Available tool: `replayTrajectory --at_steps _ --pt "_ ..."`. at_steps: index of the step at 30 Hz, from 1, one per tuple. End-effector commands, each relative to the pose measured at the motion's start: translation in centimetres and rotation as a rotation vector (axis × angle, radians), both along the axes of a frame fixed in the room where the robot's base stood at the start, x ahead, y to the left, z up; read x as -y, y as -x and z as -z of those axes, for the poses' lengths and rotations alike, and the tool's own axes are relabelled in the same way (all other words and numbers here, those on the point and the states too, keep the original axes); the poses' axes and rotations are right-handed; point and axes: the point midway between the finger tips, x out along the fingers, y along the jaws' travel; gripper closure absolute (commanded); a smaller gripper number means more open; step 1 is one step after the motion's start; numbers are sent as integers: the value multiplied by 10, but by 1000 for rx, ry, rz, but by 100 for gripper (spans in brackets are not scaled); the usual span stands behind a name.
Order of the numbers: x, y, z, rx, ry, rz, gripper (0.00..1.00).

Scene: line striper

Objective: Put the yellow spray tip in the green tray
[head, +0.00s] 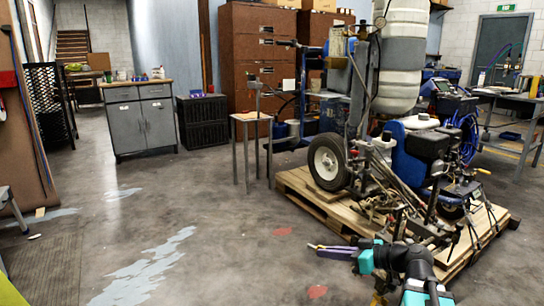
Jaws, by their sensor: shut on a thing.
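My gripper (318,249) is at the lower middle right in the head view, at the end of my teal and black arm. Its slim purple jaws reach left over the bare floor, in front of the pallet. The jaws are close together on something too small to make out. I cannot pick out the yellow spray tip at this size. I cannot make out the green tray either.
A line striper (408,155) stands on a wooden pallet (330,217) just behind my gripper. A grey cabinet (143,128) with small items on top stands at the back left. A workbench (510,95) is at the right. The floor at left centre is clear.

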Motion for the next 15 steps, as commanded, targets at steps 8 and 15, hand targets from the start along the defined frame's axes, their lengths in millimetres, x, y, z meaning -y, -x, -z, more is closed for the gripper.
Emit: replayTrajectory --at_steps 8,15 --pt "1 0 -35 -1 -1 0 100" --pt "1 0 -56 0 -1 1 100"
